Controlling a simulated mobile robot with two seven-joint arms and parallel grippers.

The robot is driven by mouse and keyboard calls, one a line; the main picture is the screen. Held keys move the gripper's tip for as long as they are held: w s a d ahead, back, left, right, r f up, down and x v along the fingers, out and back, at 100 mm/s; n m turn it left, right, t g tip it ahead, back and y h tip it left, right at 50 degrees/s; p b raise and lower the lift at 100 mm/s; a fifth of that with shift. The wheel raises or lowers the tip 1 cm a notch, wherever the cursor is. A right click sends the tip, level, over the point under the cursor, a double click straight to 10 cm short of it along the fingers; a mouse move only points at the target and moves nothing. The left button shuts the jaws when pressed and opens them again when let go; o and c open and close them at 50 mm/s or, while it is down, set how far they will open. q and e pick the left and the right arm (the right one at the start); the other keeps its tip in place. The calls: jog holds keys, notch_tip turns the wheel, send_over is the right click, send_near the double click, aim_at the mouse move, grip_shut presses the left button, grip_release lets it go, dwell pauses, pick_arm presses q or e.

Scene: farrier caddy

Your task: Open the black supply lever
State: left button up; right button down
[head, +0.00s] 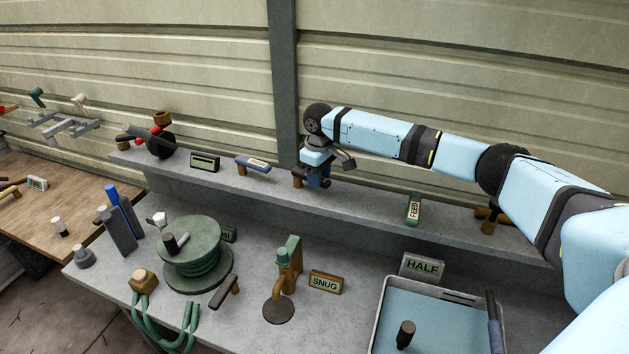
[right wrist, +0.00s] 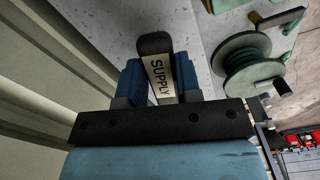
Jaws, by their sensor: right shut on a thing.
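The black supply lever (right wrist: 155,43) shows in the right wrist view with a pale plate lettered SUPPLY on it. My right gripper (right wrist: 160,78) has its two blue-padded fingers on either side of the lever and is shut on it. In the head view my right gripper (head: 317,179) is at the upper ledge near the wall post, and it hides most of the lever there. A brass valve body (head: 298,177) shows just left of it. The lever's exact angle cannot be told. My left gripper is not in view.
On the same ledge are a blue-handled lever (head: 253,162) to the left and a green FEED lever (head: 414,208) to the right. Below stand a green hose reel (head: 192,262), a brass tap (head: 284,275), a SNUG sign (head: 325,282) and a blue basin (head: 440,320). The wall is close behind.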

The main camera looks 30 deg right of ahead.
jog(key=shift+w+d+r+n+p, duration=0.1)
jog(key=shift+d+r+n+p, duration=0.1)
jog(key=shift+r+n+p, duration=0.15)
jog(key=shift+d+f+n, duration=0.1)
jog(key=shift+f+n, duration=0.05)
jog(key=shift+n, duration=0.1)
jog(key=shift+w+d+f, duration=0.1)
jog(key=shift+d, duration=0.05)
jog(key=c, duration=0.8)
grip_release()
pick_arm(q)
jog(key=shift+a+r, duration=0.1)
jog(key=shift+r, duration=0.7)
pick_arm(e)
jog(key=shift+f, duration=0.1)
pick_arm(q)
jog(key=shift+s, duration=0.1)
